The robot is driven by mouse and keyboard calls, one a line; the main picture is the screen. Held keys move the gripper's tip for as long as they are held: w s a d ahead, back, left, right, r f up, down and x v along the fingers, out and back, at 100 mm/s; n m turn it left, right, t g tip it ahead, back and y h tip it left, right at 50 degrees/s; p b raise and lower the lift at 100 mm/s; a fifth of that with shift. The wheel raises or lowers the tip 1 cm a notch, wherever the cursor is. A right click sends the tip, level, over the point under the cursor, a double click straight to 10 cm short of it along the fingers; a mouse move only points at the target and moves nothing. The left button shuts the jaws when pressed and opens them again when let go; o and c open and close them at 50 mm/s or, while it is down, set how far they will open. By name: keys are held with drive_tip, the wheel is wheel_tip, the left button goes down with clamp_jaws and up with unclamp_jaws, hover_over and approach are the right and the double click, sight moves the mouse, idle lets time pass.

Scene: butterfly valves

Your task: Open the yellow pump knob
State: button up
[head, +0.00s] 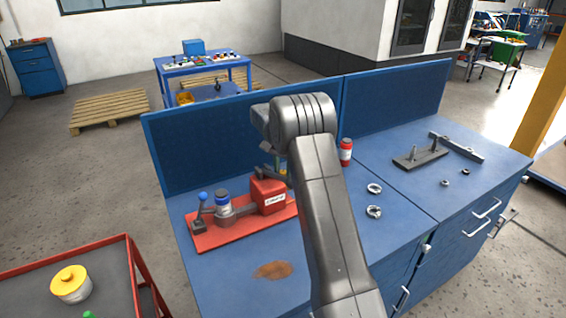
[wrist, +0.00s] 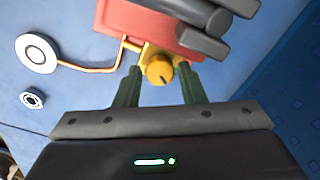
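The yellow knob (wrist: 159,71) is round with a dark mark on its face, on a yellow fitting at the edge of a red body (wrist: 150,22) in the wrist view. My gripper (wrist: 159,82) is open. Its two dark green fingers stand left and right of the knob, with a gap visible on each side; I cannot tell how deep they reach around it. In the head view my arm hides the knob and most of the gripper. A red box (head: 267,194) on a red plate (head: 230,235) shows left of my arm.
The blue workbench (head: 215,290) carries a red-and-white can (head: 345,151), metal rings (head: 374,211) and a grey bracket (head: 420,157). A blue back panel (head: 220,135) rises behind. In the wrist view, a copper-coloured tube (wrist: 92,69) leads to a white disc (wrist: 37,53); dark grey cylinders (wrist: 205,18) sit close to the right.

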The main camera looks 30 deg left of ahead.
wheel_tip(320, 180, up, 14)
drive_tip(key=b, duration=0.1)
drive_tip(key=shift+b, duration=0.35)
drive_tip(key=shift+f, duration=0.15)
